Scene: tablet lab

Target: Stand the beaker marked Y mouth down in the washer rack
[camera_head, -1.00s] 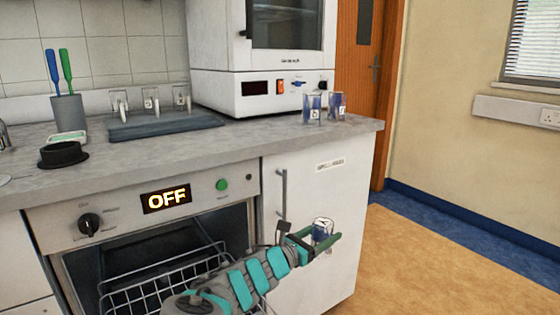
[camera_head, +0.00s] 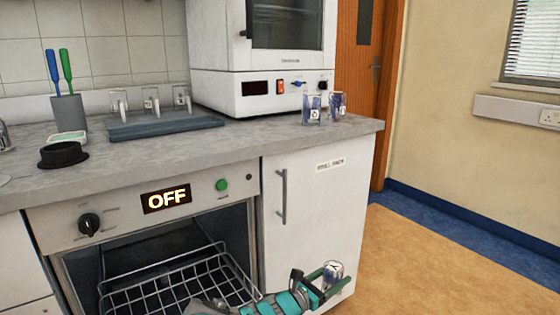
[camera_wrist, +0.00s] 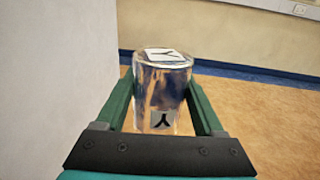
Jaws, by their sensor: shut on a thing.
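The beaker marked Y (camera_head: 334,270) is clear glass with white Y labels. My gripper (camera_head: 322,282) is shut on it at the lower right of the head view, low in front of the white cupboard door. In the wrist view the beaker (camera_wrist: 162,85) sits between the two green fingers (camera_wrist: 160,100), with a Y label on its upper end face and another on its side. The wire washer rack (camera_head: 185,283) is pulled partly out of the open washer, left of my gripper. The part of the rack in view looks empty. Its near part is cut off by the frame.
Two beakers (camera_head: 313,112) stand on the counter (camera_head: 250,135) at right. Several more glasses are on the blue-grey drying stand (camera_head: 165,125). The washer panel (camera_head: 120,203) reads OFF. The cupboard (camera_head: 318,215) stands right of the washer; the floor beyond is clear.

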